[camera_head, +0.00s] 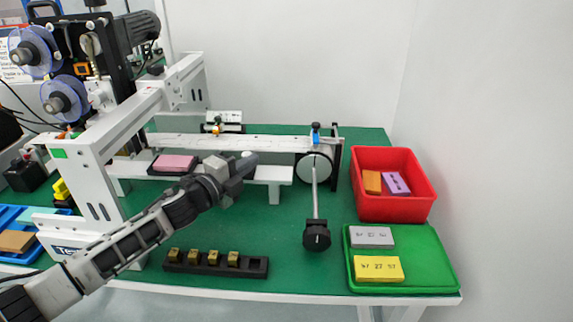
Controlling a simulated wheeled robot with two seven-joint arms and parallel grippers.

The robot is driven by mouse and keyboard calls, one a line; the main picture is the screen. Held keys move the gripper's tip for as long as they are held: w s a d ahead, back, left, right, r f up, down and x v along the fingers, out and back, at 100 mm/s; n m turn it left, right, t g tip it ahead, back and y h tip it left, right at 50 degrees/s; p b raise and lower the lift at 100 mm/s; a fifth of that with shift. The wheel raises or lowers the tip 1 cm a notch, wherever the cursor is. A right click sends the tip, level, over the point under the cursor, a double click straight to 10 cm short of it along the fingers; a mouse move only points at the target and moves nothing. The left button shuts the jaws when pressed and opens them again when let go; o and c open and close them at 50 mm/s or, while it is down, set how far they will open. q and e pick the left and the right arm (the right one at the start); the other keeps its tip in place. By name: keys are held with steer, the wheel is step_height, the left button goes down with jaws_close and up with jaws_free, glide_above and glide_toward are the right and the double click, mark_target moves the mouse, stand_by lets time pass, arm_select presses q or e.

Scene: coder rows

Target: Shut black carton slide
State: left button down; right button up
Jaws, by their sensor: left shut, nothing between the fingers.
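A black carton slide (153,168), seen as a dark plate, sits on the white rail of the coder machine, with a pink carton (176,162) lying on it. My left arm comes in from the lower left, and my left gripper (248,160) is shut and empty, over the rail to the right of the pink carton. The gripper and wrist hide part of the rail and the slide's right end, so I cannot tell how far the slide stands out. My right gripper is not in view.
A black-knobbed lever (316,236) stands on the green table right of my gripper. A black strip (215,264) with brass blocks lies in front. A red bin (394,213) and a green tray (440,268) hold cartons at right. The coder's white frame (95,185) rises at left.

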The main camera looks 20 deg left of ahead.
arm_select(q)
steer(key=shift+a, duration=0.25)
